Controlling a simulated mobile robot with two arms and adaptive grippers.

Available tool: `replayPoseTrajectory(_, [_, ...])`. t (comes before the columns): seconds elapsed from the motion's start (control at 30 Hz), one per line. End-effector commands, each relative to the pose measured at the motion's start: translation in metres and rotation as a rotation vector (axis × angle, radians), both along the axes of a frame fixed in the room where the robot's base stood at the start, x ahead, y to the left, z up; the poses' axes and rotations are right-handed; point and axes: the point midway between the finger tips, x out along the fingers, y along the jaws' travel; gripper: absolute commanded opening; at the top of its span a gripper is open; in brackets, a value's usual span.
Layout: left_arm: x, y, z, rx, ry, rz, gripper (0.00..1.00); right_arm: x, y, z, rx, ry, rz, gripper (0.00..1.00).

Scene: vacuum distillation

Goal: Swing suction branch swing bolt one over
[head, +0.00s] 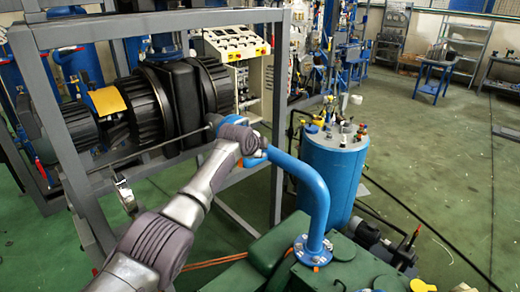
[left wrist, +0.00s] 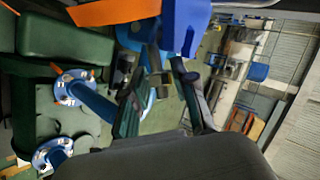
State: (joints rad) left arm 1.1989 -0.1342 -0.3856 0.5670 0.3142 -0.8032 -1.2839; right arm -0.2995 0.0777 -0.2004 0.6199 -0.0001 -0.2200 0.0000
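The blue suction branch pipe (head: 317,195) rises from a bolted flange on a green machine and bends left to the steel frame. My left arm reaches across to the pipe's left end. Its gripper (head: 245,150) is by that end, largely hidden behind the wrist. In the left wrist view the left gripper (left wrist: 165,62) has its two dark fingers apart, with a blue part (left wrist: 185,28) just beyond the tips. A small dark piece shows near the tips; I cannot tell whether it is touched. I cannot make out swing bolt one. My right gripper is not in view.
A grey steel frame (head: 277,110) with black ribbed equipment (head: 160,100) stands at the left. A blue tank (head: 332,175) stands behind the pipe, and the green machine (head: 345,268) is below it. Open green floor lies to the right.

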Motion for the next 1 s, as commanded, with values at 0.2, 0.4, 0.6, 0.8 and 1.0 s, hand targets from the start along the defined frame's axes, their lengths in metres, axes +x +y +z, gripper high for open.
replayPoseTrajectory(0.2, [0.001,0.001,0.001,0.000,-0.002,0.001,0.35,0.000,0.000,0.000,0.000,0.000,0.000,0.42])
replayPoseTrajectory(0.4, [0.001,0.001,0.001,0.002,-0.003,0.002,0.35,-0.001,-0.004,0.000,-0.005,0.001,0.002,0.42])
replayPoseTrajectory(0.6, [-0.001,0.000,-0.005,0.062,-0.059,0.001,0.35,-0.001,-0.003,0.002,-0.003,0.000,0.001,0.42])
replayPoseTrajectory(0.8, [-0.005,-0.004,-0.026,0.219,-0.222,-0.001,0.35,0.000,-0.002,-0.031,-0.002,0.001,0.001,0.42])
replayPoseTrajectory(1.0, [-0.006,-0.006,-0.034,0.344,-0.347,-0.001,0.35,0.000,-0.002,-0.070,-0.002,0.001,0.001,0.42])
